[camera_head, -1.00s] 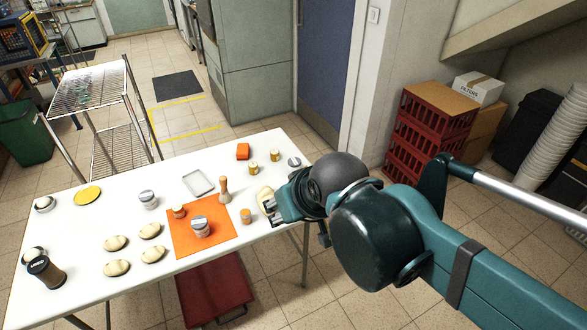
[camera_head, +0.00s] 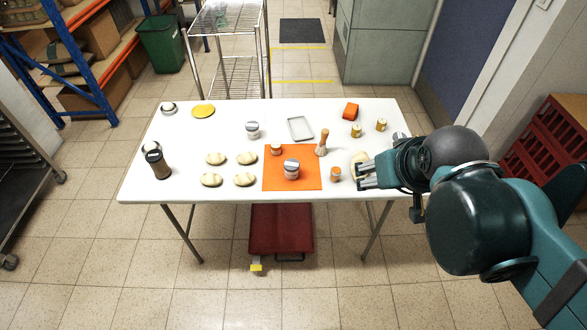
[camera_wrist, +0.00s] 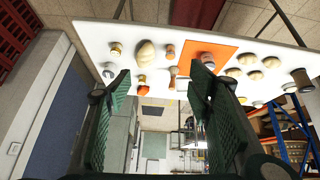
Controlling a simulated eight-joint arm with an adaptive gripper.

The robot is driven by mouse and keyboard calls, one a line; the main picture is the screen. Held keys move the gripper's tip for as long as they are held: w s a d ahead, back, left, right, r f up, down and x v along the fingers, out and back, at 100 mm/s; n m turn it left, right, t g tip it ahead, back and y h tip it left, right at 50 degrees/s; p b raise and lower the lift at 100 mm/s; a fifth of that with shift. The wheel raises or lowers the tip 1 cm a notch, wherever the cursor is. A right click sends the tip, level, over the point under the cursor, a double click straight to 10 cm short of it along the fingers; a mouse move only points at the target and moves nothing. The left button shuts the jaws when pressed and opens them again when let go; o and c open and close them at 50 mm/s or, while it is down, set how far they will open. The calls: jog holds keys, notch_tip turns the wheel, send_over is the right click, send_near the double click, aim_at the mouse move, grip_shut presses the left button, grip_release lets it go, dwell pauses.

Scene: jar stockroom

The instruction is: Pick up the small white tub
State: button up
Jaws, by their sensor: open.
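Several white tubs with grey lids stand on the white table (camera_head: 210,140), and I cannot tell for sure which is the small one. One is at the back middle (camera_head: 252,130), one on the orange mat (camera_head: 272,183) at the front (camera_head: 291,169), one at the back left corner (camera_head: 168,108). My gripper (camera_head: 361,176) is open and empty at the table's front right, beside a pale bun (camera_head: 357,160). In the wrist view its two fingers (camera_wrist: 158,85) are wide apart.
Several buns (camera_head: 216,158) lie left of the mat. The table's back middle has bare room.

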jog(key=n+g+h+p, duration=0.3)
jog(key=n+g+h, duration=0.1)
jog(key=n, duration=1.9)
send_over(292, 164)
jog(key=s+a, duration=0.2)
notch_tip(292, 164, down, 18)
jog(key=shift+w+r, duration=0.1)
jog(key=shift+r, duration=0.1)
jog(key=shift+a+f, duration=0.25)
jog(key=shift+f, duration=0.2)
jog(key=shift+x, duration=1.3)
